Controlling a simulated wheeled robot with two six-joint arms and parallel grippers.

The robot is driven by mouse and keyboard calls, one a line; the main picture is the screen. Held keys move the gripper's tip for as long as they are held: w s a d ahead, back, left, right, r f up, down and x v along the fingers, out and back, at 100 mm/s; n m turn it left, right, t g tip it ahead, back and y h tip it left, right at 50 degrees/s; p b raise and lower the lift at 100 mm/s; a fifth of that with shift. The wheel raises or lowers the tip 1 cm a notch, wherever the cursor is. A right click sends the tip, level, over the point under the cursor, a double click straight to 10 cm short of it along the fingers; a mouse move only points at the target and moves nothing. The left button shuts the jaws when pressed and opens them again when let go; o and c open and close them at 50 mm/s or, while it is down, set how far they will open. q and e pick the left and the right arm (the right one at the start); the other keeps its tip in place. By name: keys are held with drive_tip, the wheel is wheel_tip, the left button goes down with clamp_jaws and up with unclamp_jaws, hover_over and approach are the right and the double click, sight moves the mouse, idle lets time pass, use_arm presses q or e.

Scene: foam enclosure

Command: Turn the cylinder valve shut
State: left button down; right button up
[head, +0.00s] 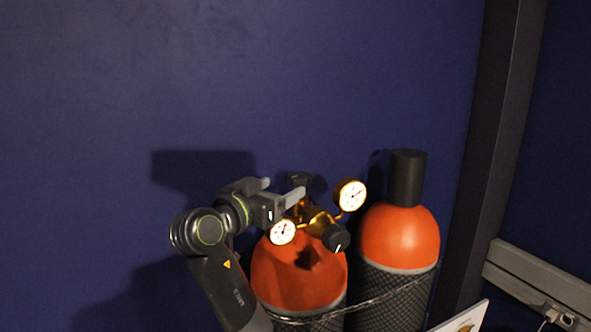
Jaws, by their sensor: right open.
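An orange-shouldered gas cylinder (285,283) stands in the lower middle of the head view. A dark valve handwheel (300,179) sits on its top, partly hidden behind my gripper's finger. Below the handwheel is a brass regulator (318,219) with two white dial gauges and a black knob (336,238). My right gripper (281,189) is open, with its fingers pointing right, just left of the handwheel. I see nothing between the fingers. Whether a finger touches the handwheel, I cannot tell. My left gripper is not in view.
A second orange cylinder (401,238) with a tall black cap stands close on the right. A chain (385,294) runs across both cylinders. A dark blue wall is behind, with a dark post (494,170) at right. A grey rail (540,277) is at lower right.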

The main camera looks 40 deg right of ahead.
sight(293, 175)
drive_tip(key=p+x, duration=0.2)
drive_tip(key=x, duration=0.3)
drive_tip(key=shift+d+r, duration=0.15)
drive_tip(key=shift+d, duration=0.1)
drive_tip(key=shift+w+d+p, duration=0.15)
drive_tip(key=shift+d+p, duration=0.35)
drive_tip(key=shift+d, duration=0.2)
drive_tip(key=c, duration=1)
drive_tip(key=shift+o, duration=0.2)
drive_tip(key=shift+w+f+m+g+b, duration=0.1)
drive_tip(key=shift+f+m+g+b, duration=0.35)
drive_tip(key=shift+g+b, duration=0.4)
drive_tip(key=m+g+b, duration=0.2)
drive_tip(key=g+b, duration=0.1)
drive_tip(key=m+g+b, duration=0.3)
drive_tip(key=g+b, duration=0.1)
drive_tip(key=shift+w+r, duration=0.1)
drive_tip(key=shift+w, duration=0.15)
drive_tip(key=m+g+b, duration=0.1)
drive_tip(key=g+b, duration=0.1)
drive_tip(key=b, duration=0.2)
drive_tip(key=m+g+y+b, duration=0.1)
drive_tip(key=g+b, duration=0.1)
drive_tip(key=b, duration=0.2)
drive_tip(key=shift+w+m+y, duration=0.15)
drive_tip(key=shift+m+y, duration=0.1)
drive_tip(key=shift+y, duration=0.05)
drive_tip(key=shift+r+m+g+b, duration=0.15)
drive_tip(key=shift+m+g+b, duration=0.25)
drive_tip(key=shift+b, duration=0.7)
